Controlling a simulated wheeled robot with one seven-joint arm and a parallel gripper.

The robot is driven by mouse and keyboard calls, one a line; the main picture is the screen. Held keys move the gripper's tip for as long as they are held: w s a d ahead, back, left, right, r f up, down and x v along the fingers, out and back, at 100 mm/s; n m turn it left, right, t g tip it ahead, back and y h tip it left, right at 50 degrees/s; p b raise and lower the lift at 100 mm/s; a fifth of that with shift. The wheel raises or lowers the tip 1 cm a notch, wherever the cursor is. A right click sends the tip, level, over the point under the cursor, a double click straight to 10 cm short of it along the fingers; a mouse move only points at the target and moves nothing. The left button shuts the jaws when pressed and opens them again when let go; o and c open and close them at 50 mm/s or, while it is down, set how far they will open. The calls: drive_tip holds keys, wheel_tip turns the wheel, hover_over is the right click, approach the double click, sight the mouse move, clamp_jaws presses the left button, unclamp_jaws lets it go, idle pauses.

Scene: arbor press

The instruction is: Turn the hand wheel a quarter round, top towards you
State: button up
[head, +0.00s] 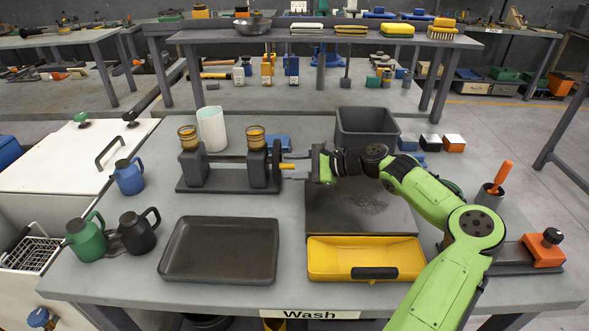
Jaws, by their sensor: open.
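The hand wheel (277,166) is a dark disc seen nearly edge-on at the right end of a dark two-post stand (196,168). A short yellow-orange handle (287,166) sticks out from it to the right. My gripper (288,167) comes in from the right, level with the handle, with its fingers pointing left at the wheel. The fingers are open and appear to lie on either side of the handle. Whether they touch it cannot be told at this size. Each post carries an amber-and-brown cap (255,137). The wheel's face is mostly hidden.
A white cup (211,128) and a blue block (278,143) stand behind the stand. A dark tray (219,221) lies in front, with a yellow bin (340,274) to its right. A grey bin (366,112) stands behind my arm. Jugs (129,176) are at left.

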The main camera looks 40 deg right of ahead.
clamp_jaws()
drive_tip(key=shift+s+a+f+n+t, duration=0.1)
drive_tip(key=shift+f+n+t, duration=0.5)
drive_tip(key=shift+n, duration=0.5)
unclamp_jaws()
drive_tip(key=p+v, duration=0.4)
drive_tip(key=v, duration=1.2)
drive_tip(key=shift+a+r, duration=0.1)
drive_tip(key=shift+a, duration=0.05)
